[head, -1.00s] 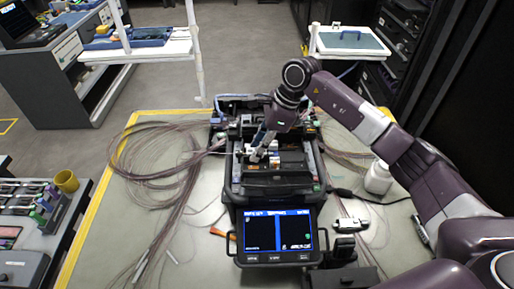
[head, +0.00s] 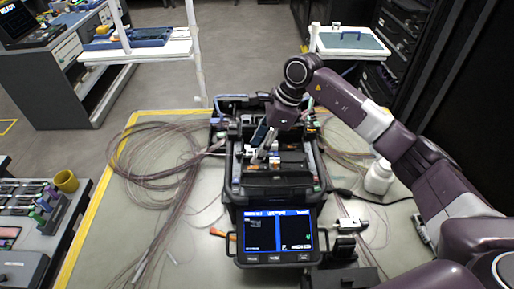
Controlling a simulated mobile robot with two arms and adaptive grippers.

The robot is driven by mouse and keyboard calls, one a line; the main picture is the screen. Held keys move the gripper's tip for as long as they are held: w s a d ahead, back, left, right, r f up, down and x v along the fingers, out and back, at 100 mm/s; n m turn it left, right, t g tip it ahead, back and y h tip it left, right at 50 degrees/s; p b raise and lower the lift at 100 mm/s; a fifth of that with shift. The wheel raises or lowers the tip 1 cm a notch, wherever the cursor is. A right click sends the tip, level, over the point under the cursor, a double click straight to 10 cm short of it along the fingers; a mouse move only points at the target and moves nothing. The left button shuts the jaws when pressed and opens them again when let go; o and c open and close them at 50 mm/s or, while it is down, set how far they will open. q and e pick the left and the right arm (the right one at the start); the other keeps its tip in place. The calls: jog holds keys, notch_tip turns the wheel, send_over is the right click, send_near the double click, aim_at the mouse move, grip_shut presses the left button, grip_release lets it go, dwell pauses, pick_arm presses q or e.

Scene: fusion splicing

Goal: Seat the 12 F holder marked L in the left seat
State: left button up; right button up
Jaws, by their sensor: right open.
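The fusion splicer (head: 276,189) stands in the middle of the table, with its lit screen (head: 278,232) facing me. My right gripper (head: 258,156) reaches down over the splicer's open top, left of its middle. It is open. Small light and dark parts (head: 287,157) lie near the fingertips in the splicer's top. They are too small for me to tell which is the holder marked L, or whether it is in the left seat. The gripper hides part of that area. My left gripper is not in view.
Bundles of loose fibre (head: 165,160) lie coiled left of the splicer, with more at its right. A white bottle (head: 378,177) and a small metal tool (head: 351,224) are at the right. A yellow cup (head: 66,181) stands on the left side bench.

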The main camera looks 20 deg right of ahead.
jog(key=v, duration=1.1)
